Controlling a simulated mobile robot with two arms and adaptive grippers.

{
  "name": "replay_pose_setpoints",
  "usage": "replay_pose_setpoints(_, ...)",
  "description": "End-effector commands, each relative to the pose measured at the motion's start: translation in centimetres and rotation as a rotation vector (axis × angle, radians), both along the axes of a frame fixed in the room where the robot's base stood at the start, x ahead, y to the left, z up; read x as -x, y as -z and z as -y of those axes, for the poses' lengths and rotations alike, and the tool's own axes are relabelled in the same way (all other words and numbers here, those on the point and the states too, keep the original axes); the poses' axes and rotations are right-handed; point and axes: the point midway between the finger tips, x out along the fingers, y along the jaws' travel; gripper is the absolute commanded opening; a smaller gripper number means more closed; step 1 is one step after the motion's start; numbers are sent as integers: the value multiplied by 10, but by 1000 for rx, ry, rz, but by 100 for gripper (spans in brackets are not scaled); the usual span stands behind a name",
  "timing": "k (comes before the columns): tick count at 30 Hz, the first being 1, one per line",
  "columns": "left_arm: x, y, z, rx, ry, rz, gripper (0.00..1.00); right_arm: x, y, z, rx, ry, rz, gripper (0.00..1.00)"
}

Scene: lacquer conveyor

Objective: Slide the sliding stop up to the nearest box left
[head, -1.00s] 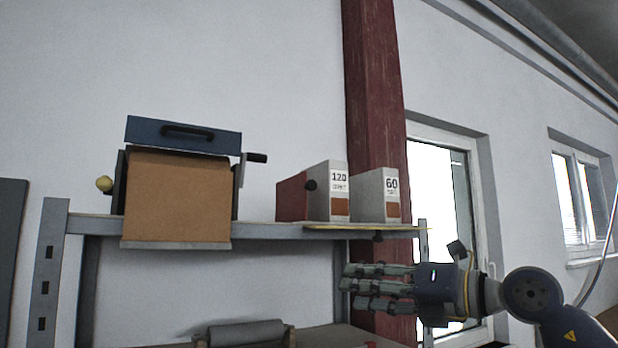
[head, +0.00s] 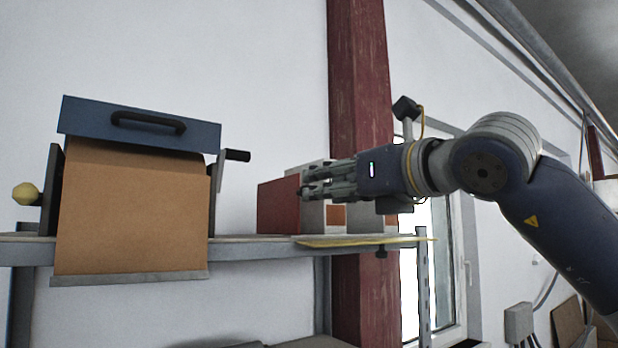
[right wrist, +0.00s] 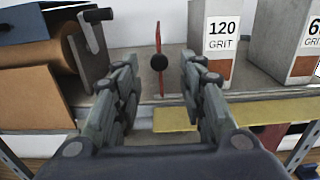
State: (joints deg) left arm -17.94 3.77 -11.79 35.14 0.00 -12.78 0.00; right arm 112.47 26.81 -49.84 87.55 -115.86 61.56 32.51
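The sliding stop, a thin upright red plate (head: 278,207) with a black knob (right wrist: 159,62), stands on the shelf. The right wrist view shows the plate (right wrist: 158,87) nearly edge-on, with a gap between it and the grey box marked 120 GRIT (right wrist: 219,45) to its right. That box (head: 313,215) is partly hidden behind my fingers in the head view. My right gripper (head: 307,183) is open and empty at shelf height, in front of the stop. In the wrist view its fingers (right wrist: 160,72) spread left and right of the knob, apart from it. My left gripper is not in view.
A second grey grit box (right wrist: 285,40) stands right of the first. A roll holder with brown paper (head: 135,205), a blue top and a crank (head: 236,156) stands at left. A yellow strip (head: 360,241) runs along the shelf's (head: 255,246) front edge.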

Motion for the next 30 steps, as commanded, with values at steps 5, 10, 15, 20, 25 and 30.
replay_pose_setpoints(5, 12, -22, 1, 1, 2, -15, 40, -26, -3, -20, 2, -2, -6, 38)
replay_pose_setpoints(10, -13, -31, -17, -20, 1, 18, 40, -40, -1, -29, 0, -2, -4, 38)
replay_pose_setpoints(15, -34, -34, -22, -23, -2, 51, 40, -44, 0, -32, 0, -2, -2, 38)
replay_pose_setpoints(20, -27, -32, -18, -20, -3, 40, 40, -44, 1, -32, 0, -2, -2, 38)
replay_pose_setpoints(25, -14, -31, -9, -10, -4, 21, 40, -44, 1, -32, 0, -2, -2, 6)
replay_pose_setpoints(30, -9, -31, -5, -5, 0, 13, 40, -44, 1, -32, 0, -2, -2, 0)
